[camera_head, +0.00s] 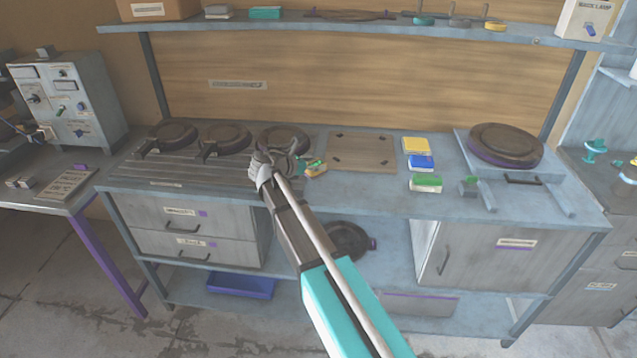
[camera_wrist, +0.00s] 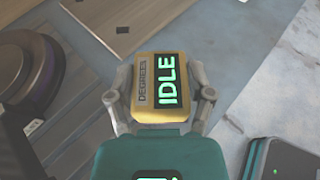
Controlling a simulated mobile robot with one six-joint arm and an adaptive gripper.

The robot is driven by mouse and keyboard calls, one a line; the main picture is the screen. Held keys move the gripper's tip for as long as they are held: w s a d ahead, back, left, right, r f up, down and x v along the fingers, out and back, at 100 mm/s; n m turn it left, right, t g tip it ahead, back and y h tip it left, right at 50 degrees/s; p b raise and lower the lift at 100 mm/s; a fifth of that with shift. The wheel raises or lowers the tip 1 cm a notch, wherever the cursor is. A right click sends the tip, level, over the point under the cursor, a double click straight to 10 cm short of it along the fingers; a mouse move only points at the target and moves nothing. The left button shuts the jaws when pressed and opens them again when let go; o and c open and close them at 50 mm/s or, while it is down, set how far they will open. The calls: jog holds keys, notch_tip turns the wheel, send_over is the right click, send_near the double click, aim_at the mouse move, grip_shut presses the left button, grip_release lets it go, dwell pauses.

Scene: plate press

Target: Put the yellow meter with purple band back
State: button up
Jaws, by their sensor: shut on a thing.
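A yellow meter (camera_wrist: 146,112) with a dark display reading IDLE in green and a DEGREES label is between the fingers of my gripper (camera_wrist: 160,96) in the wrist view. The fingers close on its two sides. No purple band shows on the faces in view. In the head view, my gripper (camera_head: 298,164) is over the worktop, just right of the third round plate and by the front left corner of the wooden board. The meter (camera_head: 317,169) shows there as a small yellow and green shape. I cannot tell whether it touches the worktop.
Three round plates (camera_head: 225,138) stand at left; the wooden board (camera_head: 362,152) lies mid-worktop. Yellow (camera_head: 416,146), blue (camera_head: 421,162) and green (camera_head: 426,184) blocks sit right of it. A plate press (camera_head: 505,145) is farther right. An upper shelf (camera_head: 330,24) runs behind.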

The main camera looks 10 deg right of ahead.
jog(key=shift+w+d+f+b, duration=0.3)
jog(key=shift+f, duration=0.2)
jog(key=shift+w+d+f+b, duration=0.25)
jog(key=shift+d+f+b, duration=0.05)
jog(key=shift+f, duration=0.2)
jog(key=shift+w+d+f+b, duration=0.25)
jog(key=shift+d+f+b, duration=0.1)
jog(key=shift+f+b, duration=1.65)
jog(key=shift+f, duration=0.15)
jog(key=o, duration=1.3)
jog(key=shift+c, duration=0.2)
jog(key=shift+r, duration=0.2)
